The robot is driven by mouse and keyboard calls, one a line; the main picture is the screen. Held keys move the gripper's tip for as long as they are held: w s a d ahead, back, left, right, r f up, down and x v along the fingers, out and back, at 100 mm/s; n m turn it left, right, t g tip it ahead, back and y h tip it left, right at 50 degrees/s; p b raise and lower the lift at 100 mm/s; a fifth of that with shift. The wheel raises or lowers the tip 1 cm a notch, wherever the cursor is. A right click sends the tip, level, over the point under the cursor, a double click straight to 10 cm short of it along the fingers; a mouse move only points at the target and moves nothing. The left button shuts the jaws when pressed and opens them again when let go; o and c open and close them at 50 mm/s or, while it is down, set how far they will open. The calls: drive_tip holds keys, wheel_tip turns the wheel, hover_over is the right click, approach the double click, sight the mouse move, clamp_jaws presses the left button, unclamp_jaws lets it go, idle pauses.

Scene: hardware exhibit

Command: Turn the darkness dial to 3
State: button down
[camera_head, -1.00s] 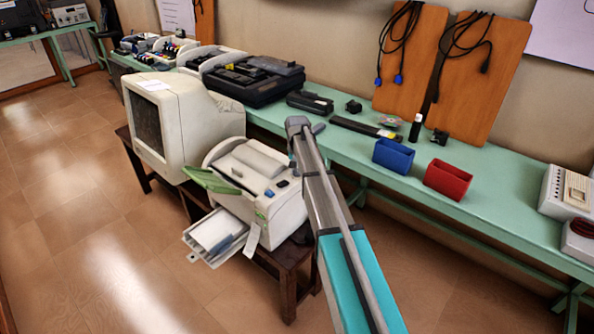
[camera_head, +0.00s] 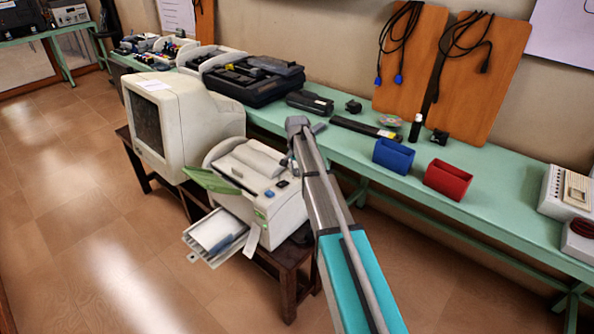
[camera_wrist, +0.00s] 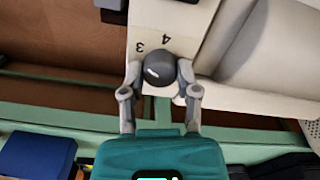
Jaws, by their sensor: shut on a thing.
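The darkness dial (camera_wrist: 160,68) is a dark grey round knob with a small white mark, on the cream printer body in the wrist view. The digits 3 and 4 are printed on the surface just beyond it, 3 to the left and 4 to the right. The white mark is on the knob's left part. My gripper (camera_wrist: 160,73) is shut on the dial, one finger at each side. In the head view the cream printer (camera_head: 285,208) stands on a dark wooden stand. My arm reaches up beside it and the dial and my fingertips cannot be made out there.
A bulky old monitor (camera_head: 195,115) stands left of the printer. A long green bench (camera_head: 480,212) runs behind, with a blue holder (camera_head: 393,156), a red holder (camera_head: 447,180) and black devices. The printer's open paper tray (camera_head: 215,238) juts out left. The left floor is clear.

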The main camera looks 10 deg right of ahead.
sight(297, 170)
drive_tip(key=shift+c, duration=1.7)
unclamp_jaws()
drive_tip(key=shift+n, duration=0.3)
drive_tip(key=n, duration=1.1)
drive_tip(key=shift+r+p, duration=0.4)
drive_tip(key=shift+p, duration=0.05)
wheel_tip(297, 170, up, 13)
drive_tip(key=p, duration=1.3)
drive_tip(key=s+a+f+m+b, duration=0.1)
drive_tip(key=s+f+b, duration=0.1)
drive_tip(key=s, duration=0.8)
drive_tip(key=s+a+f+m+b, duration=0.1)
drive_tip(key=s+a+b, duration=0.1)
drive_tip(key=s, duration=0.8)
drive_tip(key=s+a+f+m+b, duration=0.1)
drive_tip(key=s+f, duration=0.1)
drive_tip(key=s, duration=0.9)
drive_tip(key=shift+a+f+m+b, duration=0.3)
drive_tip(key=shift+a+f+b, duration=0.05)
drive_tip(key=shift+b, duration=0.05)
